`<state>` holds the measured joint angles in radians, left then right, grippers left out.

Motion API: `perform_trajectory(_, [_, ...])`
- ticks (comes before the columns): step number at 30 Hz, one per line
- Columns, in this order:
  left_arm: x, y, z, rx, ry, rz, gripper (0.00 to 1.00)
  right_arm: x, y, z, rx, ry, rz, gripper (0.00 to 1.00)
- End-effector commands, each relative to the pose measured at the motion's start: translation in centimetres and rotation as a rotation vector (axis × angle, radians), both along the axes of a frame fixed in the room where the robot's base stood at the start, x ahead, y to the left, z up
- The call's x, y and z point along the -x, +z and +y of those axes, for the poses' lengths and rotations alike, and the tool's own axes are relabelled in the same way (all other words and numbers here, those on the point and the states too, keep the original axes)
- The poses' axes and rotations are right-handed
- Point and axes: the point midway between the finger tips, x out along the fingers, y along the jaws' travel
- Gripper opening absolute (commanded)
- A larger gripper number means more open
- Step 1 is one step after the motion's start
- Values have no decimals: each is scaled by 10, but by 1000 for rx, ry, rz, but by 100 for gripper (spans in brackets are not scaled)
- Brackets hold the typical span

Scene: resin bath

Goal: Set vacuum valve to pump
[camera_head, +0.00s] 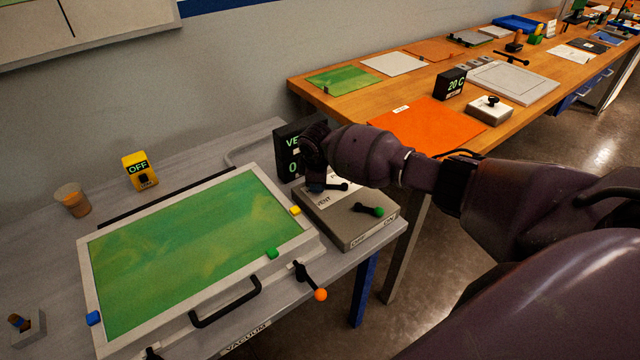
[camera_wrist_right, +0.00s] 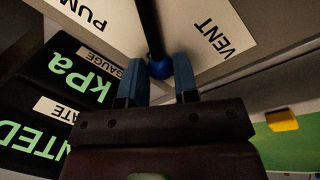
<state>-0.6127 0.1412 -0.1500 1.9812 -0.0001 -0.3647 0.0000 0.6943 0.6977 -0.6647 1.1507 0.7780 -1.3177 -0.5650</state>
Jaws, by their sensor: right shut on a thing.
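The vacuum valve is a black lever (camera_wrist_right: 148,28) with a blue ball knob (camera_wrist_right: 158,69). It is on a grey control box (camera_head: 352,227), between a PUMP label (camera_wrist_right: 88,15) and a VENT label (camera_wrist_right: 212,35). My right gripper (camera_head: 315,186) is over the left part of this box. In the wrist view my right gripper (camera_wrist_right: 161,78) has its blue fingers on either side of the knob and is shut on it. In the head view the knob is hidden by the gripper. My left gripper is not in view.
A black gauge (camera_head: 287,153) stands behind the box; the wrist view shows its green kPa and VENTED text. A green-knobbed lever (camera_head: 370,209) is on the box's front. A framed green panel (camera_head: 190,255) lies to the left, with an orange-knobbed latch (camera_head: 320,294) at its front.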

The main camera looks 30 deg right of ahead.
Motion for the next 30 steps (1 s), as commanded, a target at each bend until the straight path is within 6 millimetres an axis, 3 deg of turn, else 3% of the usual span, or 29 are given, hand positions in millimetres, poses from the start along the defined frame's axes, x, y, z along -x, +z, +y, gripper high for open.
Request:
perform_trajectory(12, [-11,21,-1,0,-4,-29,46,-22,0,-20,-2,-398,1,0])
perform_trajectory(30, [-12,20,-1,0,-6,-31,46,-34,0,-50,-1,-824,2,0])
